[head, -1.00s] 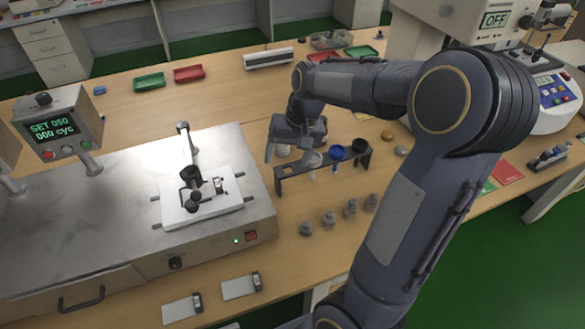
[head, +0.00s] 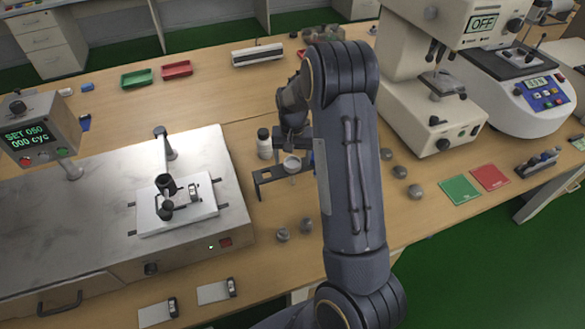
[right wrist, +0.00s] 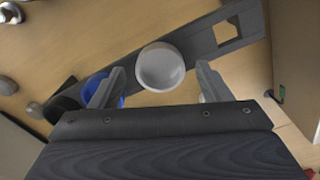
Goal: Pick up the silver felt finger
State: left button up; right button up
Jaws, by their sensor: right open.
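The silver felt finger (head: 292,164), with a pale round top, stands in the dark rack (head: 264,181). In the right wrist view its round top (right wrist: 160,66) shows between the two fingers of my right gripper (right wrist: 157,84), with gaps on both sides. In the head view my right gripper (head: 291,142) is open, just above and behind the silver finger. A blue felt finger (right wrist: 98,88) and a black one (right wrist: 66,97) sit farther along the rack (right wrist: 198,48), which has an empty square hole at its other end. My arm hides them in the head view. My left gripper is not in view.
Grey weights (head: 283,235) are on the bench in front. The steel rubbing tester (head: 100,215) is at the left, and a tall white machine (head: 405,110) is at the right.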

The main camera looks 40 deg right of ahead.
jog(key=shift+f, duration=0.15)
jog(key=c, duration=1.4)
jog(key=shift+o, duration=0.2)
notch_tip(320, 180, up, 18)
jog(key=b, duration=0.1)
jog(key=shift+f, duration=0.1)
jog(key=b, duration=0.5)
send_over(292, 165)
jog(key=shift+f, duration=3.95)
jog(key=shift+r, duration=0.1)
